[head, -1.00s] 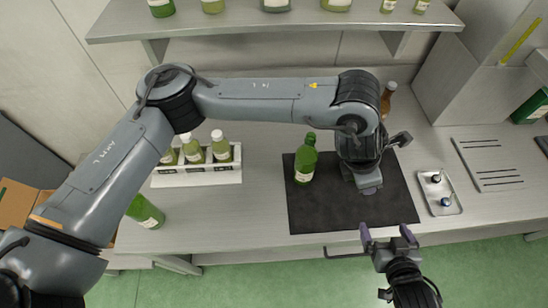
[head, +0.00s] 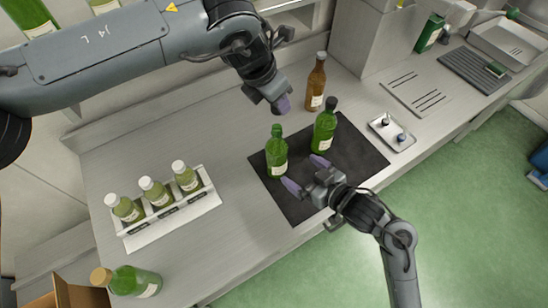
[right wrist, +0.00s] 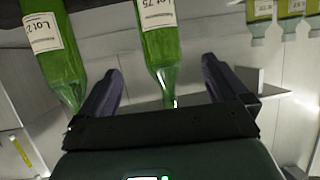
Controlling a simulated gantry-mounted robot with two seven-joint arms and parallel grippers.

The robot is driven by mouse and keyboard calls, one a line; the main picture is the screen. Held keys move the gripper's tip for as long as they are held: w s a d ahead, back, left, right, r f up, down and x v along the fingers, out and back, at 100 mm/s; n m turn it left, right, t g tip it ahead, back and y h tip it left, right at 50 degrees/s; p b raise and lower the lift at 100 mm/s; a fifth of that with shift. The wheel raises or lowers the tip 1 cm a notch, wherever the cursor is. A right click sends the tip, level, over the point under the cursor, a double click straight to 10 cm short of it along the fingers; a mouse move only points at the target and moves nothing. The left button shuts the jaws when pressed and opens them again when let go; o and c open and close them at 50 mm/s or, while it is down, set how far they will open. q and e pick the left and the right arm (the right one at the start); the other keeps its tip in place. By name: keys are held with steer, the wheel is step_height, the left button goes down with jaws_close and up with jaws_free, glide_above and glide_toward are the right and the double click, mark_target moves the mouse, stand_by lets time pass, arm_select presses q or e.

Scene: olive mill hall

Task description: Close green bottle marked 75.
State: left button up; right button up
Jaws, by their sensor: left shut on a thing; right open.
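The green bottle marked 75 (head: 277,157) stands upright on the dark mat (head: 301,208); its neck top looks green, with no dark cap visible. In the right wrist view this bottle (right wrist: 158,40) appears upside down, between the open fingers. My right gripper (head: 305,174) is open and empty in front of it, fingers pointing toward it. My left gripper (head: 281,104) is shut above and behind the bottle; what it holds is hidden by the fingers. The tray (head: 378,133) at right carries a dark stopper (head: 385,122) and a bluish one (head: 401,137).
A second green bottle (head: 325,130) with a dark top stands close right on the mat; its label (right wrist: 45,32) starts with Lot 2. A brown bottle (head: 316,84) stands behind. A rack (head: 170,212) of small bottles and another green bottle (head: 136,281) are at left.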

steer(key=shift+a, duration=0.1)
steer(key=x, duration=1.2)
steer(key=c, duration=1.5)
arm_select(q)
glide_above(278, 126)
steer(key=shift+s+a+f, duration=0.15)
steer(key=shift+s+f, duration=0.05)
steer(key=shift+f, duration=1.05)
steer(key=shift+s+a+f, duration=0.1)
steer(key=shift+s+f, duration=0.05)
steer(key=shift+f, duration=1.1)
steer(key=shift+f, duration=0.1)
steer(key=shift+f, duration=0.8)
steer(key=shift+f, duration=0.55)
